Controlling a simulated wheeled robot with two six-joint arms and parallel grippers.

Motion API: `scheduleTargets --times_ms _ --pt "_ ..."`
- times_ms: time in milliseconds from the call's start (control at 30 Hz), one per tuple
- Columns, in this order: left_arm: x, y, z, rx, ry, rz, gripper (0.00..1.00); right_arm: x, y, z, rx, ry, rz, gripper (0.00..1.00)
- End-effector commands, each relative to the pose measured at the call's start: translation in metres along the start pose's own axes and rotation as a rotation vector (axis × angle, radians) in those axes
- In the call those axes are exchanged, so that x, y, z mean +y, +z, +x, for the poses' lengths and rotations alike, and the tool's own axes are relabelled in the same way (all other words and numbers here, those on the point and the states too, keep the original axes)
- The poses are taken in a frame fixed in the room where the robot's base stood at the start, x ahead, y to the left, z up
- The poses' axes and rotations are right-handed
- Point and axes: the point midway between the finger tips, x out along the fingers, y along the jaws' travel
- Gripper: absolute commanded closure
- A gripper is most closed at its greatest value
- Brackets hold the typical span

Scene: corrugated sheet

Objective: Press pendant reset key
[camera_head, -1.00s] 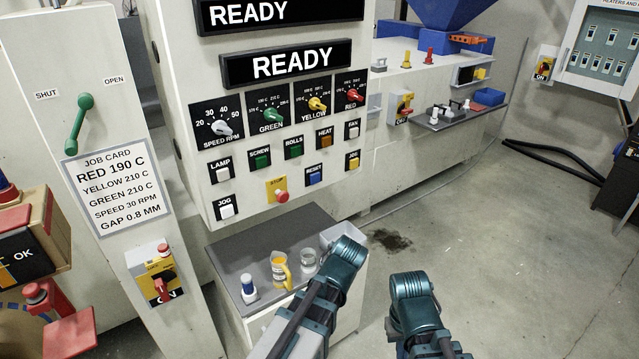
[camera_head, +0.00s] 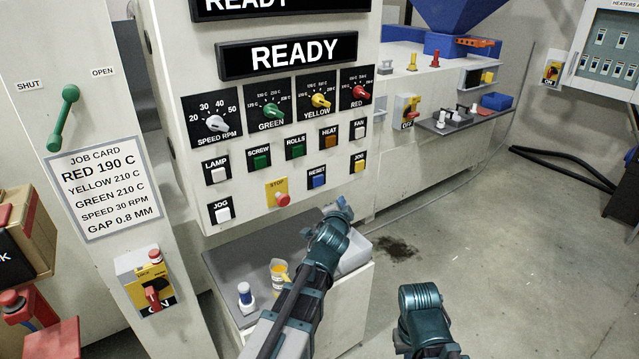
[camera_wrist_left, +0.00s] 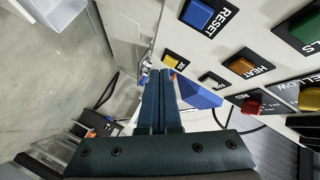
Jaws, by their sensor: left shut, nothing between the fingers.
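The control panel (camera_head: 240,188) faces me with several square keys. The blue RESET key (camera_head: 317,178) sits in its lower row, between the STOP button (camera_head: 281,199) and a yellow key (camera_head: 358,165). It also shows at the top of the left wrist view (camera_wrist_left: 197,14). My left gripper (camera_head: 341,204) is just below and right of the RESET key in the head view, apart from it. In the left wrist view its two fingers (camera_wrist_left: 158,75) are together and empty, pointing past the panel's lower keys. My right arm shows at the lower right, but its gripper is out of view.
A small cabinet (camera_head: 235,262) stands under the panel. A yellow-filled beaker (camera_head: 279,272) and a blue-capped bottle (camera_head: 246,297) stand on its top, close to my left arm. A red-handled switch (camera_head: 152,292) is on the left post.

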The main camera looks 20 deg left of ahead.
Motion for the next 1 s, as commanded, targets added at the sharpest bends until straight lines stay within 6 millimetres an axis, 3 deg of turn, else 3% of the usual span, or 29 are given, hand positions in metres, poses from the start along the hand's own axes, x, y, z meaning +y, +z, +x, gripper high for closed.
scheduleTargets --times_ms 167,700,1000 --pt "-0.003 0.003 0.005 -0.001 0.001 -0.002 1.0 0.0 0.0 0.0 0.0 0.0 0.0 1.0" --pt "-0.036 0.037 0.052 -0.002 0.001 -0.003 1.0 0.0 0.0 0.0 0.0 0.0 0.0 1.0" --pt "-0.044 0.044 0.061 -0.001 0.001 -0.002 1.0 0.0 0.0 0.0 0.0 0.0 0.0 1.0"
